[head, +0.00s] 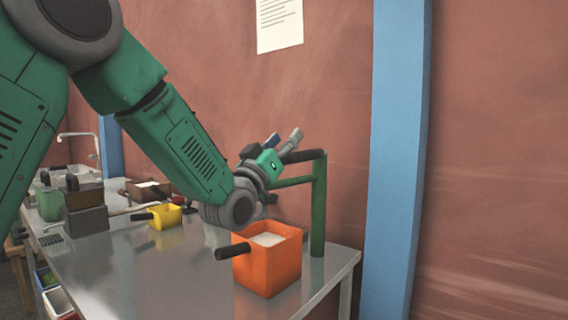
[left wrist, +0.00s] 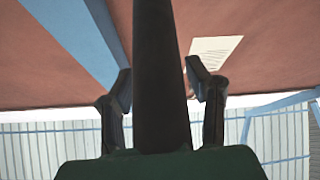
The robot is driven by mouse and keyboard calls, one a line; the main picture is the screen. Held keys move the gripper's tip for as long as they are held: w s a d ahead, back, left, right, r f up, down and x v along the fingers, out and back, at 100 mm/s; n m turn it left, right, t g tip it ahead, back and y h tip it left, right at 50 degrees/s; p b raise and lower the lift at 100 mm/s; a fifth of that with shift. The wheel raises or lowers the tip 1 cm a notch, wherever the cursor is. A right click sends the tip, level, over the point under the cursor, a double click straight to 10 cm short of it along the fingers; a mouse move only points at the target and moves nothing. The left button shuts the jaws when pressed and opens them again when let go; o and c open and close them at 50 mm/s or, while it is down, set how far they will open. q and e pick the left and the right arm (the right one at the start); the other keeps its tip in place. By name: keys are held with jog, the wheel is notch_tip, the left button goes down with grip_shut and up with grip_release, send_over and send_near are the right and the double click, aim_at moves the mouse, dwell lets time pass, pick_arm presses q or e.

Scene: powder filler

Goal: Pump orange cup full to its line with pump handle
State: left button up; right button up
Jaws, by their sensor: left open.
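The orange cup (head: 268,270) stands upright on the metal table, its black handle (head: 233,251) pointing left. Pale powder (head: 267,239) fills it to a little below the rim; I cannot make out a line. The green pump post (head: 319,210) rises behind the cup's right side. The dark pump handle (head: 304,156) reaches left from its top. My left gripper (head: 284,140) is open at the handle's left end. In the left wrist view the dark handle (left wrist: 162,45) runs between the spread fingers of my left gripper (left wrist: 160,82), with gaps on both sides. My right gripper is out of view.
A yellow cup (head: 166,217), a dark box (head: 86,213) and a sink with a tap (head: 95,142) are farther left on the metal table (head: 160,275). A blue pillar (head: 396,160) stands right of the pump. The table's front middle is clear.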

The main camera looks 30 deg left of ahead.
pick_arm(q)
jog(key=shift+w+r, duration=0.1)
jog(key=shift+r, duration=0.95)
